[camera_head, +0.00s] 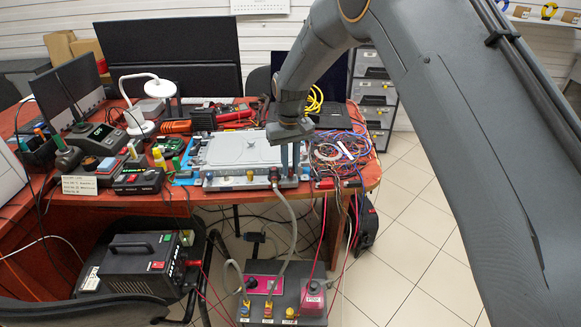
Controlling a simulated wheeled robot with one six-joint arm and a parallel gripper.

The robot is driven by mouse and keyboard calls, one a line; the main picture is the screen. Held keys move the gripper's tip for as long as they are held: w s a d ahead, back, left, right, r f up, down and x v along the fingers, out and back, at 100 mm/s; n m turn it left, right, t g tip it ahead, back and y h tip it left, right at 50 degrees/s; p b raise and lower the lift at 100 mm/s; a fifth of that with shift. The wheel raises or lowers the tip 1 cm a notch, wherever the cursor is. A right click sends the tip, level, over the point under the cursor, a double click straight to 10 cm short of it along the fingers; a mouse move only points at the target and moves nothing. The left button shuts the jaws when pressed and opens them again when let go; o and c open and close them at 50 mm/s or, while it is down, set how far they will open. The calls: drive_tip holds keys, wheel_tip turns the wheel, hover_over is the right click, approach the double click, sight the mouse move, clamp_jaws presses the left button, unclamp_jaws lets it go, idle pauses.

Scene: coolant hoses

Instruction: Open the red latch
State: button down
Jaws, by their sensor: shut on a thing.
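A grey metal plate assembly (235,150) lies on the red-brown table. A small red part, seemingly the red latch (274,172), shows at its front edge, where a grey hose (291,215) joins. My gripper (290,168) points down at this front edge, just right of the red part. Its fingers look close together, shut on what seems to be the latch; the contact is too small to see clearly. The hose runs down to a grey floor unit (285,308) with coloured fittings.
Tangled wires (340,150) lie right of the plate, close to my gripper. A white lamp (140,110), testers and tools crowd the left of the table. A black power unit (140,265) stands below. Tiled floor (410,235) at the right is clear.

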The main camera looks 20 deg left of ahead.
sight(290, 170)
idle(0.3)
drive_tip(key=c, duration=1.7)
unclamp_jaws()
drive_tip(key=shift+r+b, duration=0.8)
drive_tip(key=shift+r, duration=3.15)
